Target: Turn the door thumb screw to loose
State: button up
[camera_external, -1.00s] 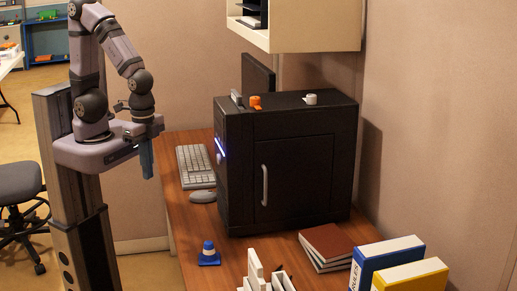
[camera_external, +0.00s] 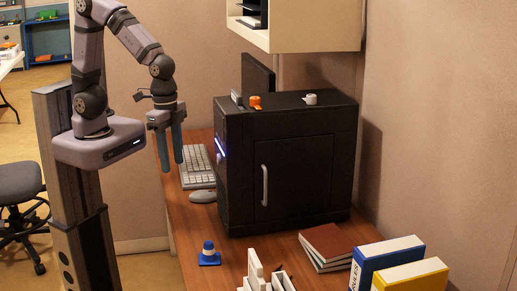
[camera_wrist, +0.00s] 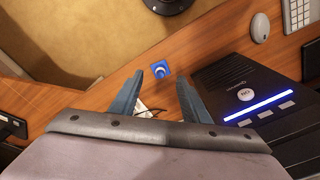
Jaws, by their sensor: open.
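A black computer case (camera_external: 290,180) stands on the desk, with a side door (camera_external: 295,182) that has a grey handle (camera_external: 264,185). On its top are an orange knob (camera_external: 255,101) and a light grey knob (camera_external: 310,99); I cannot tell which one is the door thumb screw. My gripper (camera_external: 173,167) is open and empty, pointing down in the air to the left of the case, apart from both knobs. In the wrist view, the case front (camera_wrist: 245,95) with a lit blue strip is right of my open fingers.
A shelf (camera_external: 310,32) hangs above.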

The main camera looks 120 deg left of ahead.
jog(key=w+a+r+n+t+p, duration=0.1)
jog(key=w+a+r, duration=0.2)
jog(key=w, duration=0.2)
jog(key=w+a+r+p, duration=0.1)
jog(key=w+a+r, duration=0.3)
jog(key=w, duration=0.2)
jog(key=n+t+y+p, duration=0.2)
jog(key=n+y+p, duration=0.1)
jog(key=n+p, duration=0.25)
send_near(311, 99)
jog(key=a, duration=0.2)
jog(key=shift+m, duration=0.35)
jog(key=shift+p+x, duration=1.6)
jog(key=shift+x, duration=2)
jog(key=shift+s+d+f, duration=0.1)
jog(key=shift+d, duration=0.05)
jog(key=c, duration=1)
